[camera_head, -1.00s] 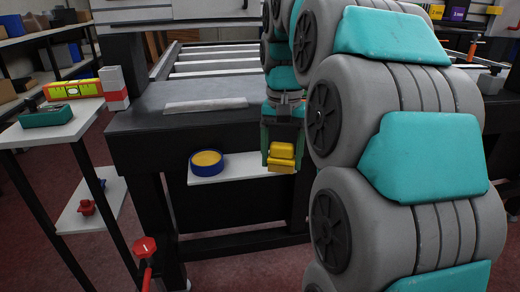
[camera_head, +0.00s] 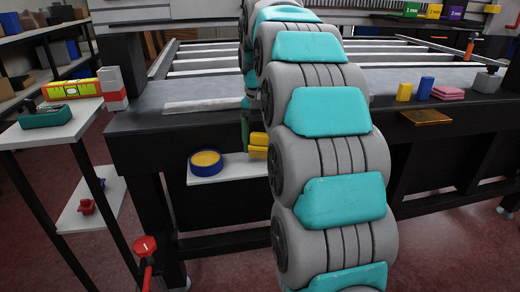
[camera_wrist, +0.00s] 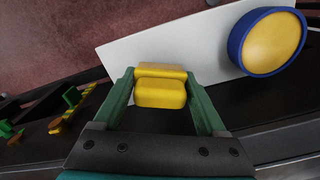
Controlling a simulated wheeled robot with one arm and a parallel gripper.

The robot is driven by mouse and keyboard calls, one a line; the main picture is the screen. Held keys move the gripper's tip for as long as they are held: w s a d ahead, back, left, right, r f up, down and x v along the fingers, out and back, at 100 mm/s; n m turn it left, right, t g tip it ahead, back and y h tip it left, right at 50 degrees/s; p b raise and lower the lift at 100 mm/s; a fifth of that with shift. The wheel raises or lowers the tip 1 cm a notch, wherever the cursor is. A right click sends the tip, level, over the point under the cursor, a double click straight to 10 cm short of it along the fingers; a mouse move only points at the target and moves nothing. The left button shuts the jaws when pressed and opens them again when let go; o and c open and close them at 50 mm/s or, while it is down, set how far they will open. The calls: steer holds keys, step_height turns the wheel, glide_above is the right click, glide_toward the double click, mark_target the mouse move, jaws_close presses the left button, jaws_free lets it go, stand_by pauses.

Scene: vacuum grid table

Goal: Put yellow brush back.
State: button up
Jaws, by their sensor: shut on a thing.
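The yellow brush (camera_wrist: 160,92) is between the green fingers of my gripper (camera_wrist: 159,78) in the wrist view, and the gripper is shut on it. In the head view the brush (camera_head: 258,146) shows only in part, because my arm covers its right side and most of the gripper. It appears over or near the white shelf (camera_head: 230,170) on the front of the table. I cannot tell whether it touches the shelf. A round blue container with a yellow top (camera_head: 206,162) stands on the shelf, left of the brush; it also shows in the wrist view (camera_wrist: 268,42).
The dark table edge (camera_head: 160,120) runs above the shelf. A yellow block (camera_head: 404,92), a blue block (camera_head: 425,88), pink pads (camera_head: 448,93) and a gold plate (camera_head: 426,117) lie on the table at right. A side stand (camera_head: 60,132) with a level is at left.

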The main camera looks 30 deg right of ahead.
steer(key=shift+f, duration=0.9)
steer(key=o, duration=1.1)
steer(key=shift+r, duration=0.1)
